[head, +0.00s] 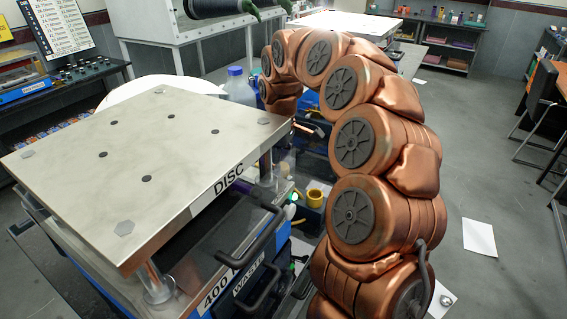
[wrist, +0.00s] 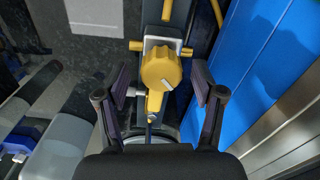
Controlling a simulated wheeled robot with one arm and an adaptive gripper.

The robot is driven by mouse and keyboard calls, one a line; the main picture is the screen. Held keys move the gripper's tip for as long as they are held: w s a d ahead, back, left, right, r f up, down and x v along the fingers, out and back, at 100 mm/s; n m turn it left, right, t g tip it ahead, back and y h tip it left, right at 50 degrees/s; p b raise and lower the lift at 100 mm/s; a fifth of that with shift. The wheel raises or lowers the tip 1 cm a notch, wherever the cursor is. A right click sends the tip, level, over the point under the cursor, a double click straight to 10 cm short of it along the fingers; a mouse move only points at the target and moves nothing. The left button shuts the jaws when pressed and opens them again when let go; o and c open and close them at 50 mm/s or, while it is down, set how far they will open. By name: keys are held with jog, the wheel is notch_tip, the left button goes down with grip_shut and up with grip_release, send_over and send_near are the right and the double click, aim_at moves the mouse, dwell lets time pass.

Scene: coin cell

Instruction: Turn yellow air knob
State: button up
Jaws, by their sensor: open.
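The yellow air knob (wrist: 161,68) is in the upper middle of the wrist view, on a grey metal mount. It is round and ridged, with a pale mark near its right edge. A smaller yellow part sits just below it, toward me. My gripper (wrist: 160,88) is open, with one dark finger on each side of the knob's line. A gap shows between each finger and the knob, and nothing is held. In the head view my copper arm curves over beside the table, and my gripper is hidden there. I cannot pick out the air knob in that view.
A blue panel (wrist: 262,50) stands close to my right finger in the wrist view. In the head view the metal-topped DISC table (head: 75,190) fills the left. A blue-capped jug (head: 238,88) stands behind it. Open floor with loose paper (head: 479,238) lies right.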

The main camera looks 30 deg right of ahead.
notch_tip(320, 180, up, 12)
dwell(0.6)
jog(key=shift+f, duration=0.1)
dwell(0.4)
jog(key=s+d+f+m+h+b, duration=0.2)
jog(key=s+d+f+m, duration=0.3)
jog(key=s+f, duration=0.7)
jog(key=s+a+f+m, duration=0.1)
jog(key=s+a, duration=0.4)
jog(key=s, duration=0.3)
jog(key=s+a+m+g+y+p, duration=0.1)
jog(key=s+a, duration=0.4)
jog(key=s, duration=0.3)
jog(key=s+a+f+m+y+p, duration=0.1)
jog(key=s+a, duration=0.4)
jog(key=s, duration=0.3)
jog(key=shift+f+m+g, duration=0.3)
jog(key=shift+m+g, duration=0.1)
